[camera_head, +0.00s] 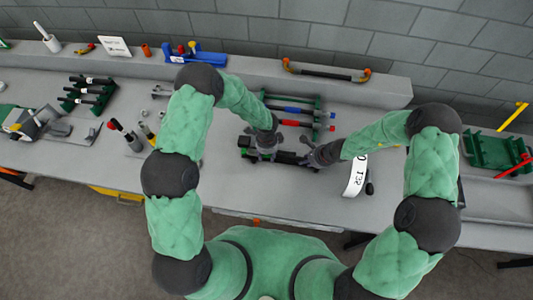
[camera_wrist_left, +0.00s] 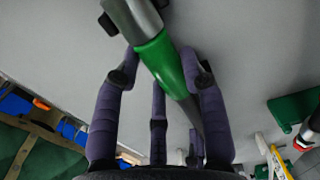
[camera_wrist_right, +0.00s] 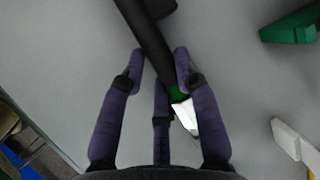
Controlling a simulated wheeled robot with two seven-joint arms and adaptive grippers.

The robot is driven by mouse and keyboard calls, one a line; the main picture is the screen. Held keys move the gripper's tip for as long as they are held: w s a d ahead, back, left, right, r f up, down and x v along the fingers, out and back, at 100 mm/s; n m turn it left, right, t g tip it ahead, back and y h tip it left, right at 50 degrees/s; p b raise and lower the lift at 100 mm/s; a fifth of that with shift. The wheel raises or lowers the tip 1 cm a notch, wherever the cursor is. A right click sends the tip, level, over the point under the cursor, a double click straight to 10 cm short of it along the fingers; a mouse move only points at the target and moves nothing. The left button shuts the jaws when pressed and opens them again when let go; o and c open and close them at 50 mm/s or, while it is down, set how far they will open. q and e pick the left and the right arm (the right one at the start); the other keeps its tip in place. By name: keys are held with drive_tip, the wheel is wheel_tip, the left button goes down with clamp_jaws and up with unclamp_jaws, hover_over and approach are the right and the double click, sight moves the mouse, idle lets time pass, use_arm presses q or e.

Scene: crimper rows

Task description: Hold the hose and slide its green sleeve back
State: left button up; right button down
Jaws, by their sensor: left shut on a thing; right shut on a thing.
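The hose (camera_head: 286,157) is dark and lies across the space between my two grippers at the front of the bench. Its green sleeve (camera_wrist_left: 163,62) sits between the fingers of my left gripper (camera_head: 264,144), which is shut on it; a grey metal-like part (camera_wrist_left: 143,15) adjoins the sleeve. My right gripper (camera_head: 316,157) is shut on the hose, whose black length (camera_wrist_right: 150,40) passes between its fingers in the right wrist view. The fingers partly hide the hose in the head view.
A rack with red and blue rods (camera_head: 290,110) stands just behind the grippers. The front bench strip is mostly clear.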

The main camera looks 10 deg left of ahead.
sight(283, 157)
use_arm(q)
drive_tip(key=shift+d, duration=3.3)
use_arm(e)
drive_tip(key=shift+a, duration=0.2)
use_arm(q)
drive_tip(key=o, duration=1.1)
use_arm(e)
drive_tip(key=shift+s, duration=0.1)
use_arm(q)
drive_tip(key=shift+o, duration=0.2)
use_arm(e)
drive_tip(key=shift+d+f, duration=0.1)
drive_tip(key=shift+d, duration=0.05)
use_arm(q)
wheel_tip(283, 157, up, 12)
drive_tip(key=shift+a, duration=0.3)
use_arm(e)
drive_tip(key=shift+w, duration=0.2)
use_arm(q)
drive_tip(key=shift+w, duration=0.1)
use_arm(e)
drive_tip(key=shift+d, duration=0.1)
